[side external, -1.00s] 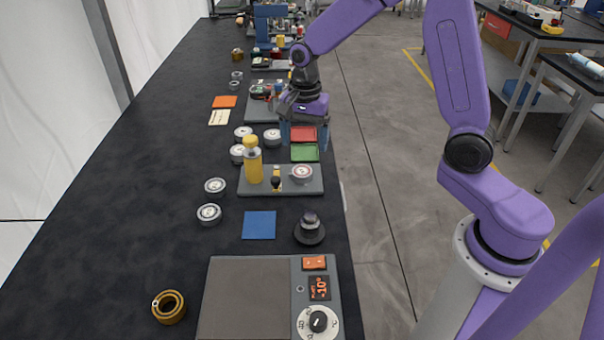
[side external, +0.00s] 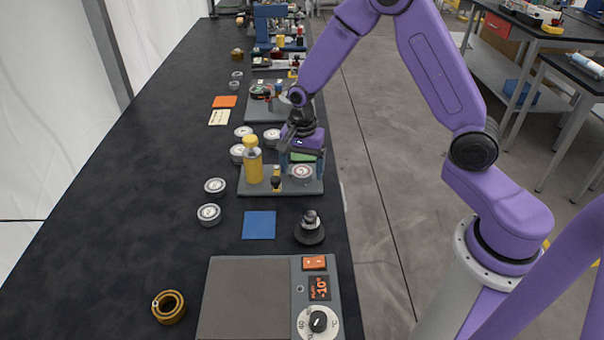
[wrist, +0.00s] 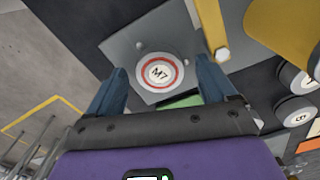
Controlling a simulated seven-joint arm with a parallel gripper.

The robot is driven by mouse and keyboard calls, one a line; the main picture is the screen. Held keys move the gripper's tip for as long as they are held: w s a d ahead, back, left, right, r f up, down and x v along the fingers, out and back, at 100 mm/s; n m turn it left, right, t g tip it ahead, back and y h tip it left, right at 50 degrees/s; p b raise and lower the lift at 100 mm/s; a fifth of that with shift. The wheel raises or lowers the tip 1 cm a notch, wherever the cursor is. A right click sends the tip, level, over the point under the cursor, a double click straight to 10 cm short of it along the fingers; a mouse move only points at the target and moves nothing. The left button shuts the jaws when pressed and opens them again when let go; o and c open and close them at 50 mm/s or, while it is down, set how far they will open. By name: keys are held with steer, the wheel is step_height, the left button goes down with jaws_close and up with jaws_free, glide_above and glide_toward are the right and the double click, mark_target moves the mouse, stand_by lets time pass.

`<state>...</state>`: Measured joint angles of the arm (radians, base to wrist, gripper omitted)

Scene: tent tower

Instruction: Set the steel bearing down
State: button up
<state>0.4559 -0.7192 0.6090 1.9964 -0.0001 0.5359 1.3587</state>
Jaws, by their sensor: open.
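A steel bearing with a red ring and the label "M7" (wrist: 160,72) sits on the grey fixture plate; it also shows in the side view (side external: 301,173). My gripper (wrist: 162,80) is open, with its blue fingers spread to either side of this bearing in the wrist view. In the side view my gripper (side external: 300,167) hangs over the right end of the plate (side external: 230,188). I cannot tell how far the fingertips are above the plate. Other steel bearings (side external: 209,213) (side external: 215,186) lie loose on the dark bench left of the plate.
A yellow bottle (side external: 253,165) stands on the plate left of my gripper. A blue square (side external: 259,225), a dark knobbed stand (side external: 310,230), a grey heater-like device (side external: 248,298) and a brass ring (side external: 169,307) are nearer the camera. The bench's left side is mostly clear.

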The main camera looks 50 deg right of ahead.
steer(key=c, duration=1.4)
steer(key=shift+o, duration=0.2)
steer(key=shift+r, duration=0.1)
